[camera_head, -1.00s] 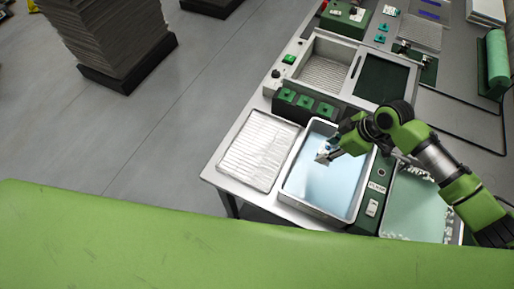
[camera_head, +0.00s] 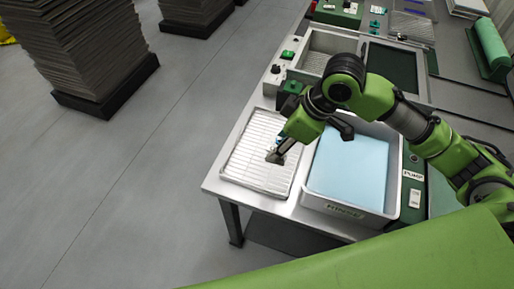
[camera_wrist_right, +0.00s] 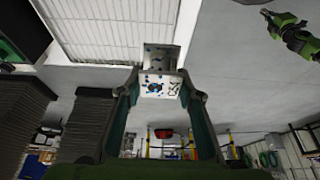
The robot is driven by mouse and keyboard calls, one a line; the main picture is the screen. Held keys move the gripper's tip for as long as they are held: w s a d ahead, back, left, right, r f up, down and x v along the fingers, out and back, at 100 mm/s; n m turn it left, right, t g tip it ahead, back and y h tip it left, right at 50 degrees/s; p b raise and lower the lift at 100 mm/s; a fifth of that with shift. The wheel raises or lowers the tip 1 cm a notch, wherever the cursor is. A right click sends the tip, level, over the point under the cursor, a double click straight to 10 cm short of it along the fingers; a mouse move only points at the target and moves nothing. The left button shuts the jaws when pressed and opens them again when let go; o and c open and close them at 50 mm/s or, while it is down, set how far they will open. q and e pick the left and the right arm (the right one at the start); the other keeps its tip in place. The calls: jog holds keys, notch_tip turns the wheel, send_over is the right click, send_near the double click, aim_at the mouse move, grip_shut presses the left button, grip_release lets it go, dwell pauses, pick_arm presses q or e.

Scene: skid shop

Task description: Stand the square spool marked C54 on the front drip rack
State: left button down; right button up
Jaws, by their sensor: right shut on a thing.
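My right gripper (camera_head: 281,150) is shut on a small square spool (camera_head: 273,157), over the lower right part of the white slatted drip rack (camera_head: 245,150). In the right wrist view the spool (camera_wrist_right: 159,84) sits between the fingertips (camera_wrist_right: 159,90); it is pale with blue and dark specks. Its marking is too small to read. The slatted rack (camera_wrist_right: 105,30) lies just beyond it. I cannot tell whether the spool touches the rack. A green and black arm at the top right of the wrist view looks like my left arm, its gripper (camera_wrist_right: 270,16) too small to judge.
A white tub of pale blue liquid (camera_head: 345,210) stands right of the rack. A green PUMP panel (camera_head: 413,185) lies beyond it. Controls and a grey basin (camera_head: 318,62) are behind. The table's front left edge is close to the rack.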

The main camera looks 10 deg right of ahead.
jog(key=w+f, duration=0.3)
jog(key=w, duration=0.1)
jog(key=w+d+f+p, duration=0.1)
jog(key=w+f, duration=0.2)
jog(key=w, duration=0.1)
jog(key=w+d+f, duration=0.1)
jog(key=w+f, duration=0.2)
jog(key=w, duration=0.2)
jog(key=shift+w+f, duration=0.25)
jog(key=shift+f, duration=0.1)
notch_tip(320, 180, down, 3)
jog(key=shift+w+r+p, duration=0.1)
jog(key=shift+p, duration=0.6)
pick_arm(q)
notch_tip(320, 180, up, 2)
jog(key=shift+w+d+r, duration=0.1)
jog(key=shift+d+r, duration=0.05)
jog(key=shift+r, duration=0.05)
pick_arm(e)
jog(key=shift+f, duration=0.2)
jog(key=shift+f, duration=0.2)
jog(key=o, duration=0.9)
